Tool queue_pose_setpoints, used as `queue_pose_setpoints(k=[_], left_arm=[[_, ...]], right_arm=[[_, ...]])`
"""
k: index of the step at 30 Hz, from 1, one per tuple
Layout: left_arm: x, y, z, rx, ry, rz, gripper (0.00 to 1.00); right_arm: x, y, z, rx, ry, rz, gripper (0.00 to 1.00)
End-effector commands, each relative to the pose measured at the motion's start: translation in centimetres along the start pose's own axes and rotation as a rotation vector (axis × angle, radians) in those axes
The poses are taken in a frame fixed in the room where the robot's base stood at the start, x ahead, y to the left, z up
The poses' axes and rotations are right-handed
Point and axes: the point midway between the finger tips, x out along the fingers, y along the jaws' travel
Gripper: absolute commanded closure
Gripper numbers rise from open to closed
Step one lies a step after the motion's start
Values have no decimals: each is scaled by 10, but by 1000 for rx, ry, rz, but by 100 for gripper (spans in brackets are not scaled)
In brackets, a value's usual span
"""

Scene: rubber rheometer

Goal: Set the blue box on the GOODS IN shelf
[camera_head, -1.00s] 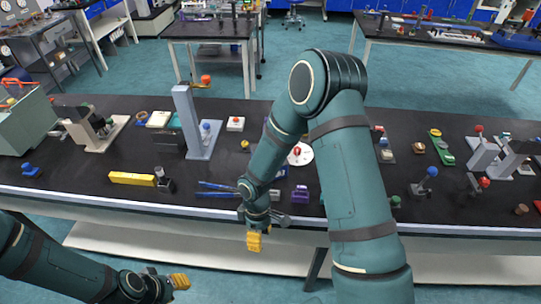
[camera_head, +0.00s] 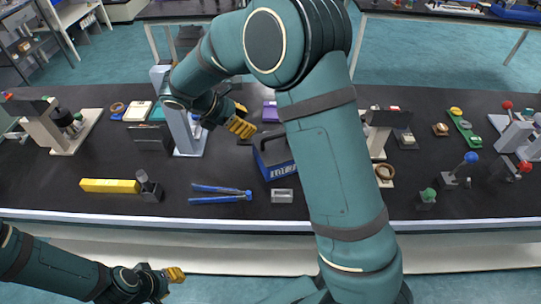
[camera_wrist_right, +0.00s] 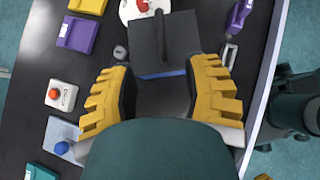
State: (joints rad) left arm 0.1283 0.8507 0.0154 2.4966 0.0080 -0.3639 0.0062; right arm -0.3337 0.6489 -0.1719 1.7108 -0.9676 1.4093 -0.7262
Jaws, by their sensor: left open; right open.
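The blue box (camera_head: 277,165) stands on the dark bench near its middle, partly hidden by my right arm. It is dark blue with a dark top and a handle. In the right wrist view the box (camera_wrist_right: 165,50) lies just ahead of the fingertips, its dark lid and a blue edge showing. My right gripper (camera_head: 241,125) is open and empty, above the bench to the left of the box; its yellow fingers (camera_wrist_right: 163,72) are spread wide. My left gripper (camera_head: 175,275) is open and empty, low in front of the bench. I cannot make out a GOODS IN shelf.
A grey-white upright stand (camera_head: 188,130) is close to my right gripper. Blue-handled pliers (camera_head: 220,194), a yellow block (camera_head: 110,186) and a small grey piece (camera_head: 282,196) lie near the front edge. A purple item (camera_wrist_right: 77,34) lies beyond.

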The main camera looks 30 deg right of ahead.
Motion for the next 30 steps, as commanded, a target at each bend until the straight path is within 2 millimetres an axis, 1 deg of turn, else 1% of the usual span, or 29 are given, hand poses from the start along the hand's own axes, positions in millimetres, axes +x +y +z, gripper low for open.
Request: queue_pose_setpoints(k=[1,5,9,13,16,23,26,30], left_arm=[[3,-1,0,1,0,0,66],[5,-2,1,1,-1,0,66],[8,-3,3,3,-5,1,66],[11,-4,4,4,-8,1,66],[12,-4,5,4,-9,1,66],[14,-5,6,5,-11,2,66],[16,-6,6,5,-13,2,66],[20,-7,8,6,-16,2,66]], right_arm=[[5,0,-2,0,-1,-2,52],[22,0,-1,1,-1,-5,52],[49,-1,-1,0,-1,-5,52],[71,-1,-2,-1,-1,-4,52],[82,-1,-1,0,0,-4,52],[93,-1,-1,1,0,-2,52],[104,-3,0,1,0,-5,52],[125,-4,1,1,-1,-5,52]])
